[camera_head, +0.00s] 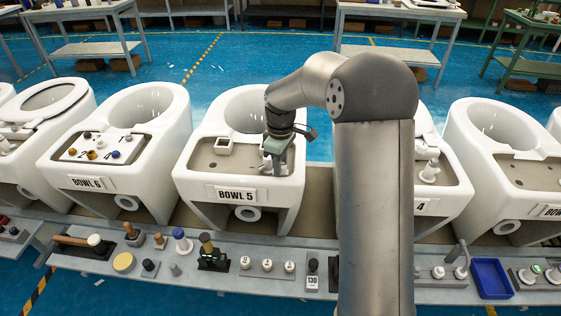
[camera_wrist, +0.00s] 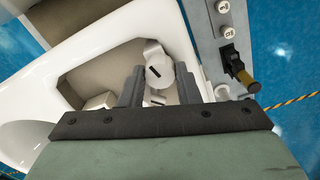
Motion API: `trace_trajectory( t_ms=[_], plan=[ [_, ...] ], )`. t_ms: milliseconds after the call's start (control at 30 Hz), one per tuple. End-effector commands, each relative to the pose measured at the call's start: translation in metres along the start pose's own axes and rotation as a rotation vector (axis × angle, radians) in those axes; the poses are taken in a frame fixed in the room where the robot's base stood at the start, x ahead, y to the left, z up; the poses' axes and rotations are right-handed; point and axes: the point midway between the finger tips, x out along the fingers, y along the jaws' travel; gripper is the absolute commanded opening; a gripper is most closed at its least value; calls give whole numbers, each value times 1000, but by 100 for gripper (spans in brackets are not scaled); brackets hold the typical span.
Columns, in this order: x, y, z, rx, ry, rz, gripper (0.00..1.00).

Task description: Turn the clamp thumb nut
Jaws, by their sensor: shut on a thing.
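The clamp thumb nut, a pale round knob (camera_wrist: 159,72) with a dark line mark on its face, sits between my two fingers in the wrist view. My gripper (camera_wrist: 159,82) is shut on it, one grey finger on each side. In the head view my gripper (camera_head: 277,160) points down at the right part of the recessed deck of the white bowl labelled BOWL 5 (camera_head: 190,178). The nut is hidden there by the gripper. A pale arm or tab shows just above the knob in the wrist view; the rest of the clamp is mostly hidden.
A small square pale block (camera_head: 223,146) sits on the deck left of my gripper. Neighbouring bowls stand close on both sides, including BOWL 6 (camera_head: 57,165). A grey bench (camera_head: 190,284) in front holds several tools, numbered pieces and a blue tray (camera_head: 490,278).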

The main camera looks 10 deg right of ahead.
Motion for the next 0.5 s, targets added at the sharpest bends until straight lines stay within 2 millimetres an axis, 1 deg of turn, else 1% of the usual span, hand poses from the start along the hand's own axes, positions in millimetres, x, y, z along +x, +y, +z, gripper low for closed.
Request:
trace_trajectory(
  t_ms=[33,433,467,500],
  plan=[
    [-2,1,-1,-4,5,5,7],
    [-2,1,-2,-8,5,5,7],
    [-2,1,-2,-8,5,5,38],
    [-2,1,-1,-8,5,5,49]
  ],
)
